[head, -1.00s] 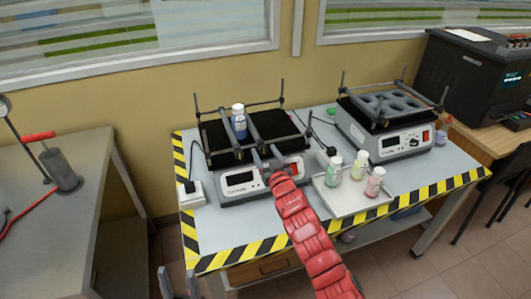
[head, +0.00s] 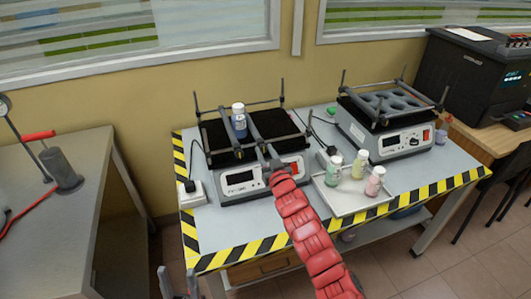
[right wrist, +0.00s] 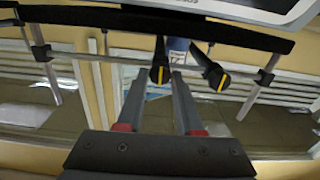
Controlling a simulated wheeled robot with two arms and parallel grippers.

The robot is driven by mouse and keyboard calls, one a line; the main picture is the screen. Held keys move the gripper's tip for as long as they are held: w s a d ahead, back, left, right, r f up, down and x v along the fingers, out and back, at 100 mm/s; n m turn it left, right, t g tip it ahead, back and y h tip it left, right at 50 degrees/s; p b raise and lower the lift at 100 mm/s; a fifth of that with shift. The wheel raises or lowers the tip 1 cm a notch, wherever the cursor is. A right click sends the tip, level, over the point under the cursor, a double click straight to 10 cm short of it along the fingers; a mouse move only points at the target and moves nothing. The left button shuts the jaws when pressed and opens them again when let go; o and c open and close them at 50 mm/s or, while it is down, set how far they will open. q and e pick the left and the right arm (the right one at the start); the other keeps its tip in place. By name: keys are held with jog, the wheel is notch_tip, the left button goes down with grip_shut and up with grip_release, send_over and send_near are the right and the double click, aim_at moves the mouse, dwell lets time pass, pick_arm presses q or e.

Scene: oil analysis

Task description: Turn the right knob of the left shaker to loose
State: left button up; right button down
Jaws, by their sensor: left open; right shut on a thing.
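The left shaker (head: 236,184) stands on the table, with a black mat, a frame of grey bars and a blue-labelled bottle (head: 239,122). My right gripper (head: 266,152) reaches its front bar from the front right. In the right wrist view its two fingers (right wrist: 159,75) are shut around a black knob with a yellow mark (right wrist: 160,68), the right knob as seen from the head. The other knob (right wrist: 212,73) is beside it, tilted and apart from the fingers. In the head view the gripper largely hides the held knob. My left gripper (head: 180,284) is open and empty, low at the left.
A tray (head: 345,208) with several capped bottles stands right of the left shaker. A second shaker (head: 392,143) stands further right. A power strip (head: 192,194) lies at the left. The table edge has yellow-black tape (head: 245,249).

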jog(key=n, duration=0.8)
jog(key=shift+a+n+p, duration=0.1)
jog(key=shift+n+p, duration=0.3)
jog(key=n+p, duration=0.1)
jog(key=n, duration=0.3)
jog(key=shift+f, duration=0.1)
jog(key=n, duration=0.4)
jog(key=shift+n, duration=0.3)
jog(key=shift+f, duration=0.1)
jog(key=c, duration=0.6)
grip_release()
jog(key=shift+o, duration=0.2)
